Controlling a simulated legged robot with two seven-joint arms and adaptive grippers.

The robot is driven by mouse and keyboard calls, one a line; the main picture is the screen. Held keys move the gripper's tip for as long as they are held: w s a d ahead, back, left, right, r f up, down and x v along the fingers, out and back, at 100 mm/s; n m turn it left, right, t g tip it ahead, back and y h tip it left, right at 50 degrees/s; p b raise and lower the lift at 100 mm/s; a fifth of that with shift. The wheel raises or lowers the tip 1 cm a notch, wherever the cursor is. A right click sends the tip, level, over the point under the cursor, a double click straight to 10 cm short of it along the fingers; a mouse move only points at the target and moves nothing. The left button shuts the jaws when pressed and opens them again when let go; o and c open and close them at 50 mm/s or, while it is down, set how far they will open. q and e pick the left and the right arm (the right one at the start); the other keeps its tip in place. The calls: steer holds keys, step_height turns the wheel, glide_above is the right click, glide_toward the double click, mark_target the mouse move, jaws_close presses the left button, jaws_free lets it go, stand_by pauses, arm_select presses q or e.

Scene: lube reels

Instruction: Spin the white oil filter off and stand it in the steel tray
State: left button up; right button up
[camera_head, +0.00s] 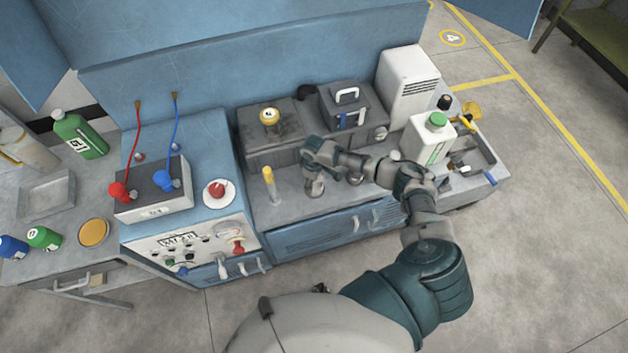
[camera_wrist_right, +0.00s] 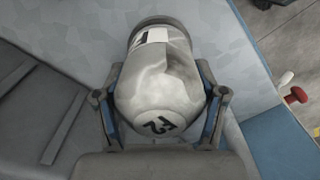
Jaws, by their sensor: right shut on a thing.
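The white oil filter (camera_wrist_right: 165,80) fills the middle of the right wrist view. It is a scuffed, whitish cylinder with a rounded, numbered end and a pale label. My right gripper (camera_wrist_right: 163,108) is shut on it, with one finger on each side. In the head view, my right gripper (camera_head: 316,172) is above the grey worktop, in front of the dark machine block. The gripper hides most of the filter there. A flat square steel tray (camera_head: 47,194) lies on the left bench and looks empty. My left gripper is out of view.
A yellow-topped post (camera_head: 268,186) stands left of my right gripper. A box with red and blue leads (camera_head: 153,190) and a red knob (camera_head: 217,192) lie between it and the left bench. A green-capped white bottle (camera_head: 428,140) stands at right. Green bottles flank the tray.

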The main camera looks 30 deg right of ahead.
steer(key=n, duration=0.3)
steer(key=shift+s+a+f+n, duration=0.25)
steer(key=shift+s+f+n, duration=0.05)
steer(key=n, duration=0.5)
steer(key=shift+s, duration=0.1)
steer(key=o, duration=1.4)
steer(key=shift+a, duration=0.1)
steer(key=shift+o, duration=0.5)
steer(key=shift+w+r, duration=0.1)
steer(key=shift+w, duration=0.1)
